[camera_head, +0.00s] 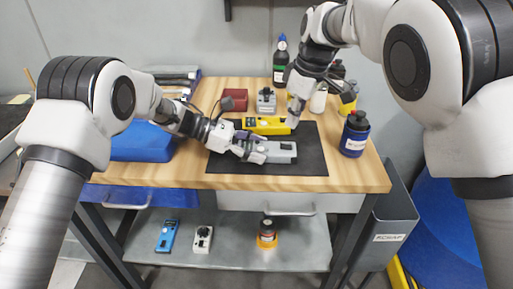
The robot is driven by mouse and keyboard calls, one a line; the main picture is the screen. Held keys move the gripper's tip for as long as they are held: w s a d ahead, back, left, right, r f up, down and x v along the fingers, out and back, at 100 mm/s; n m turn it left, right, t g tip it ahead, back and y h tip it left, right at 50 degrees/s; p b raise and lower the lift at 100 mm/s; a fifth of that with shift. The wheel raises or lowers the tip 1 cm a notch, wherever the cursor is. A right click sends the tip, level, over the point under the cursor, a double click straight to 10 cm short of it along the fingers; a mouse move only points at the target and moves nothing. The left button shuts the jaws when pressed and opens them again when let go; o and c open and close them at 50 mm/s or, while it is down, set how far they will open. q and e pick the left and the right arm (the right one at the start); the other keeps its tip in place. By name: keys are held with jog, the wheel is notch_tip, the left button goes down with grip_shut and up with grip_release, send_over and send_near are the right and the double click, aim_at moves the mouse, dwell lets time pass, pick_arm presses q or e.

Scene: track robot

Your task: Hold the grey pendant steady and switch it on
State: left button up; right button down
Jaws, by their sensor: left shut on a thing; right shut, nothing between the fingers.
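The grey pendant (283,153) lies on the black mat (305,172) on the wooden bench. My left gripper (262,153) reaches in from the left and is shut on the grey pendant's left part; its fingers hide that end. My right gripper (292,124) comes down from above, shut and empty, behind the grey pendant and at the right end of a yellow pendant (263,126). I cannot tell whether it touches the yellow one. The grey pendant's switch is too small to make out.
Behind stand a red box (236,97), a grey device (266,100) and several bottles, including a dark one (280,64). A blue-labelled bottle (355,134) stands right of the mat. A blue case (142,142) is at left. The bench's front strip (290,184) is clear.

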pick_arm(q)
jog(key=o, duration=1.6)
jog(key=shift+a, duration=0.1)
